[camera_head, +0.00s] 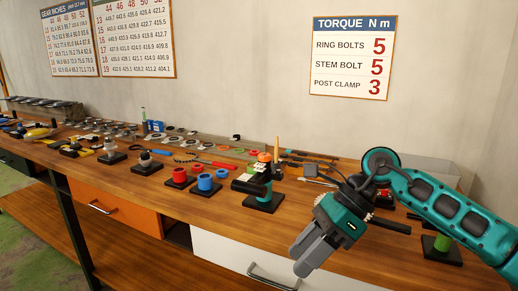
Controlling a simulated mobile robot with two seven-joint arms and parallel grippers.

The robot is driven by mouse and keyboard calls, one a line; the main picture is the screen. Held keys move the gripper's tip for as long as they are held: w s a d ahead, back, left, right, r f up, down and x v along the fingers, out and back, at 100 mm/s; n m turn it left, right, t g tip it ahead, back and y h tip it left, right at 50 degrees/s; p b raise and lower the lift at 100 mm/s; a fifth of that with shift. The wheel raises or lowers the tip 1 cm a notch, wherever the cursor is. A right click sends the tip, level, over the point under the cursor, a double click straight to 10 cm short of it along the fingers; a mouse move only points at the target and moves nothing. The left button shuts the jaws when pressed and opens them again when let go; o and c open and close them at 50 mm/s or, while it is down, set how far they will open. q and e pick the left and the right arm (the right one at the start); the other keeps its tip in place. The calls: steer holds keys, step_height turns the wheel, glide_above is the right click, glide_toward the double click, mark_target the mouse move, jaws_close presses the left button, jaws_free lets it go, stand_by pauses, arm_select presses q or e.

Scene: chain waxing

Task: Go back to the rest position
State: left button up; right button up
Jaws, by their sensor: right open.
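My right gripper (311,262) hangs in front of the workbench (225,218) at the right, its grey fingers pointing down and to the left. It is open, and I see nothing between its fingers. My teal right arm comes in from the right edge above the bench. My left gripper is out of view.
Several parts and tools crowd the bench's back. A white drawer (228,257) and an orange drawer (117,207) sit below. A torque sign (352,57) hangs on the wall.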

steer(key=s+a+r+m+t+y, duration=0.1)
steer(key=s+a+m+t+y, duration=0.25)
steer(key=a+m+y, duration=0.8)
steer(key=w+d+f+m+t+h, duration=0.1)
steer(key=d+f+m+t+h, duration=0.6)
steer(key=m, duration=0.7)
steer(key=w+d+f+m+t+h, duration=0.1)
steer(key=d+f+m+t+h, duration=0.3)
steer(key=m+t, duration=0.7)
steer(key=s+d+f+m+g+h, duration=0.3)
steer(key=s+d+f+m+g, duration=0.1)
steer(key=s+f+m, duration=0.3)
steer(key=s+d+f+m+g+h, duration=0.3)
steer(key=s+d+f+m, duration=0.3)
steer(key=f, duration=0.6)
steer(key=shift+s+d+m+g, duration=0.15)
steer(key=shift+s+m+g, duration=0.2)
steer(key=shift+m+g, duration=0.2)
